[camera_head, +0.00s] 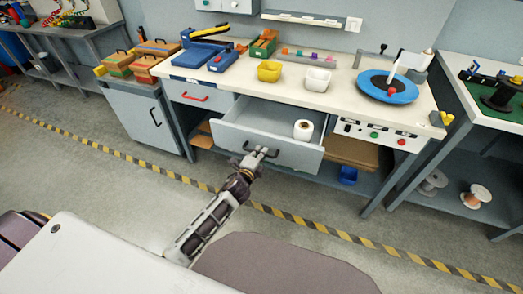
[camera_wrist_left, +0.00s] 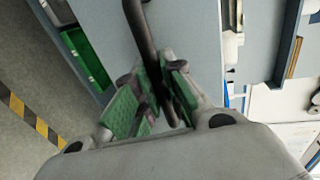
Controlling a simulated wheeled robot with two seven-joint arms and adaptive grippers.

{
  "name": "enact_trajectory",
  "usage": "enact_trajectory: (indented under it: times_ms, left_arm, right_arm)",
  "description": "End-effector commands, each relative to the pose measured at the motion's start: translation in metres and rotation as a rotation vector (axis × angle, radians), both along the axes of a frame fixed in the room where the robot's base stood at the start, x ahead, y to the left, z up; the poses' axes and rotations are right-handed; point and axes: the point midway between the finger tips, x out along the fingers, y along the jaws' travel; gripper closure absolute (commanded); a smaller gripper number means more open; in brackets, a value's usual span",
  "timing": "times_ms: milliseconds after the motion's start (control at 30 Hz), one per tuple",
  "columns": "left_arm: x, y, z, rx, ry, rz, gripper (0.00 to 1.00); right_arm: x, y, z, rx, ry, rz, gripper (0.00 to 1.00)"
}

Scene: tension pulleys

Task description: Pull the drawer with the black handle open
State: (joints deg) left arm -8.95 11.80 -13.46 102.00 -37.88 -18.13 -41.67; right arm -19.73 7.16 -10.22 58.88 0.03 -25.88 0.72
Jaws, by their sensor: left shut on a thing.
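The grey drawer (camera_head: 230,134) under the workbench is pulled out, and a white roll (camera_head: 303,130) stands inside it at the right. Its black handle (camera_head: 272,152) is on the front panel. My left gripper (camera_head: 262,153) is at this handle. In the left wrist view the black handle (camera_wrist_left: 142,35) runs down between the green-padded fingers of my left gripper (camera_wrist_left: 160,95), which are shut on it. The fingers hide part of the handle. My right gripper is not in view.
A neighbouring drawer with a red handle (camera_head: 195,97) is shut. Striped tape (camera_head: 300,221) crosses the floor in front. A grey cabinet (camera_head: 150,118) stands left.

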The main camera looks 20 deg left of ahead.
Motion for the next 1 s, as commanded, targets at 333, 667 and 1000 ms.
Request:
enact_trajectory:
  times_ms: [333,667,1000]
  left_arm:
    - [-0.0019,0.0,-0.0005,-0.001,0.001,0.0,1.0]
    - [-0.0017,0.0001,-0.0003,0.0,0.0,0.0,0.66]
    - [-0.0025,0.0002,0.0002,0.0,0.0,0.0,0.66]
  right_arm:
    - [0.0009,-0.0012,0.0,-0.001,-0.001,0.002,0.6]
    - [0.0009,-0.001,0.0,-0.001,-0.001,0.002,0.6]
    - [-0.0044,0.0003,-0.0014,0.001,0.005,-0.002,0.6]
